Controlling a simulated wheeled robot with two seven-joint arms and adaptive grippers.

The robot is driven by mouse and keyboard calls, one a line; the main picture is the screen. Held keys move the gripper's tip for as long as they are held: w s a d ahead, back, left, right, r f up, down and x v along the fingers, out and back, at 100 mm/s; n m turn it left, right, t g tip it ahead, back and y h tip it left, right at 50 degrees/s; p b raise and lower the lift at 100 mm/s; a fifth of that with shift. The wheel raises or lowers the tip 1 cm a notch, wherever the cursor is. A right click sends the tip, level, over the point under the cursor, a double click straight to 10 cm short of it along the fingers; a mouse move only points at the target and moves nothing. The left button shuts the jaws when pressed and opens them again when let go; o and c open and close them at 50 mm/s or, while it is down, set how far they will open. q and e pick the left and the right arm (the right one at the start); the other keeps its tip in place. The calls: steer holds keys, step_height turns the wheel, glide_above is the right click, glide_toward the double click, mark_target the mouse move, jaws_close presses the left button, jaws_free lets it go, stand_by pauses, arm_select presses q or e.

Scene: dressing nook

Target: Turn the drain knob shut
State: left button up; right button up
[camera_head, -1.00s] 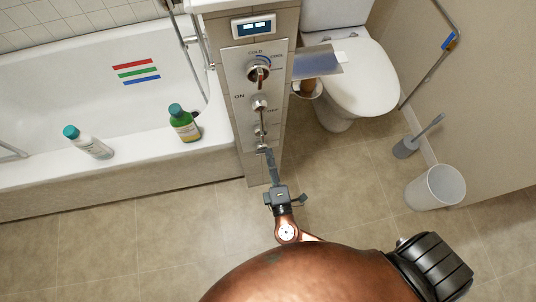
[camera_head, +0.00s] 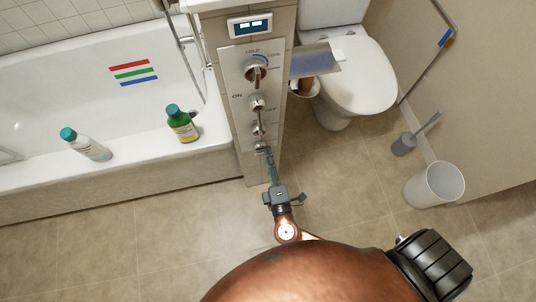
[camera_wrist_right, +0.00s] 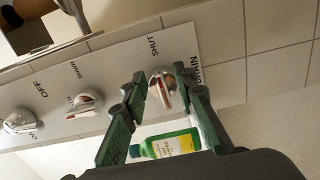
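In the head view the right gripper (camera_head: 268,152) reaches up to the panel's lower end. My left gripper is out of view.
Other knobs sit above on the panel, including the temperature knob (camera_head: 256,73). A green bottle (camera_head: 182,125) and a white bottle (camera_head: 87,146) stand on the bathtub rim (camera_head: 125,168). The toilet (camera_head: 352,80), brush (camera_head: 404,145) and bin (camera_head: 433,186) are to the right. Floor at left is clear.

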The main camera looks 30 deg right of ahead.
steer(key=shift+s, duration=0.1)
steer(key=v, duration=1.2)
steer(key=shift+d, duration=0.1)
